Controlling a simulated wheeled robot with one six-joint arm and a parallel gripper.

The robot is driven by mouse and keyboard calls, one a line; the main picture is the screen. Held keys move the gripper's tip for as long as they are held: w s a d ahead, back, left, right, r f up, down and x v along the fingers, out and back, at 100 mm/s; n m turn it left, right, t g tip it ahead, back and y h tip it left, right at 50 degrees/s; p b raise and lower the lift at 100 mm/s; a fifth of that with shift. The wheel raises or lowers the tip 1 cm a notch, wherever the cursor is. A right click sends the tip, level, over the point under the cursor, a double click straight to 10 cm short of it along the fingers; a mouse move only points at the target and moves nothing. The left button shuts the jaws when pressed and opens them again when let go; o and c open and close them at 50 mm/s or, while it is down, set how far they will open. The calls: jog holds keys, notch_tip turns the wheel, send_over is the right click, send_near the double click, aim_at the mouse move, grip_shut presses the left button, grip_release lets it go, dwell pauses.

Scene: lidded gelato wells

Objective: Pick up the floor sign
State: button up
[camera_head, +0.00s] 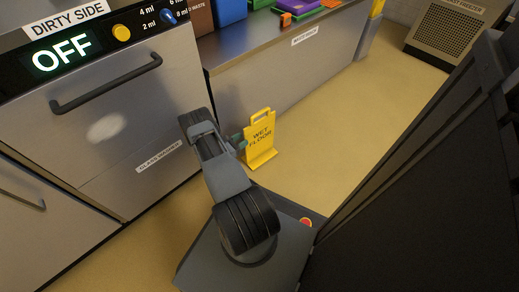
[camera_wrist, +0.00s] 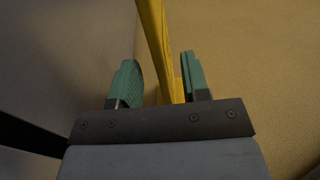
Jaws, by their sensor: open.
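The floor sign (camera_head: 262,139) is a yellow folding board marked "WET FLOOR" with a handle slot at its top. It stands upright on the floor, just in front of the counter. My gripper (camera_head: 239,142) is at its left edge in the head view, partly hidden by my arm. In the wrist view my gripper's green fingers (camera_wrist: 163,85) are open, one on each side of the yellow sign (camera_wrist: 157,40). The sign is closer to the right finger, with a wider gap on the left. I cannot tell whether the right finger touches it.
A glass washer (camera_head: 110,115) with an "OFF" display stands at left, close to my arm. A steel counter (camera_head: 290,75) runs behind the sign, carrying coloured containers. The yellow floor (camera_head: 350,125) right of the sign is clear. A grey vented unit (camera_head: 443,35) stands at the back right.

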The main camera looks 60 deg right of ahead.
jog(key=b+x, duration=0.2)
jog(key=x, duration=0.3)
jog(key=shift+d+r, duration=0.1)
jog(key=shift+d, duration=0.1)
grip_shut()
dwell(0.3)
dwell(1.1)
